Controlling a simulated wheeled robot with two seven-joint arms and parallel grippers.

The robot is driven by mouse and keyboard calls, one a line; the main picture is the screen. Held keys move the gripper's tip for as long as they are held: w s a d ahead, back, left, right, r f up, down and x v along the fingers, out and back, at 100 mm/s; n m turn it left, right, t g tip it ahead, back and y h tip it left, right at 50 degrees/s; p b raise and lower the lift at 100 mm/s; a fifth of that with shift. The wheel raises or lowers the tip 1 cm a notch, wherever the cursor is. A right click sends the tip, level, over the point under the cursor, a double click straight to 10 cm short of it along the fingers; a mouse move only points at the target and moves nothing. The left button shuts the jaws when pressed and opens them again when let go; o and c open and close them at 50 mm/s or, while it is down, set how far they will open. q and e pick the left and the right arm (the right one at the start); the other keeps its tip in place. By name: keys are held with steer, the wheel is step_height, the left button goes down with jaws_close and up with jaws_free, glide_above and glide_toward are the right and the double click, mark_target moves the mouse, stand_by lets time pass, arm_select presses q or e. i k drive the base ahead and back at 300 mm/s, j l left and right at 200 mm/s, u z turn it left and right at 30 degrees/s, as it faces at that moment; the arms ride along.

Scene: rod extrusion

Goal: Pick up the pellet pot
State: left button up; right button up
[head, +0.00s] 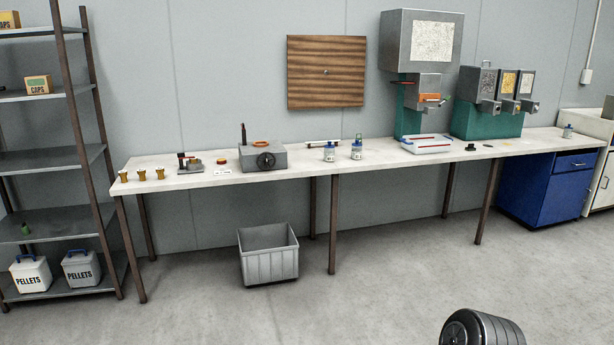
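Two lidded tubs marked PELLETS stand side by side on the bottom shelf of the rack at the far left: a white tub with a blue handle (31,275) and a grey tub with a blue handle (82,269). I cannot tell from the picture which of these is the pellet pot. Neither gripper is in view.
The dark metal rack (55,160) stands left of the long white table (300,172). A grey bin (268,254) sits on the floor under the table's front. The floor in front is mostly clear.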

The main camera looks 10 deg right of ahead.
mark_target(356, 152)
steer(key=i+l+z, duration=0.75)
steer(key=i+z, duration=0.2)
steer(key=i, duration=0.2)
steer(key=i+l+z, duration=0.1)
steer(key=i+z, duration=0.2)
steer(key=i+l, duration=0.1)
steer(key=i, duration=0.6)
steer(key=i+u, duration=0.1)
steer(key=i, duration=0.6)
steer(key=i+l, duration=0.2)
steer(key=i, duration=0.55)
steer(key=i+l+u, duration=0.1)
steer(key=i+u, duration=0.15)
steer(key=i, duration=0.15)
steer(key=i+l+u, duration=0.25)
steer(key=i, duration=0.2)
steer(key=i+l+u, duration=0.25)
steer(key=i, duration=0.15)
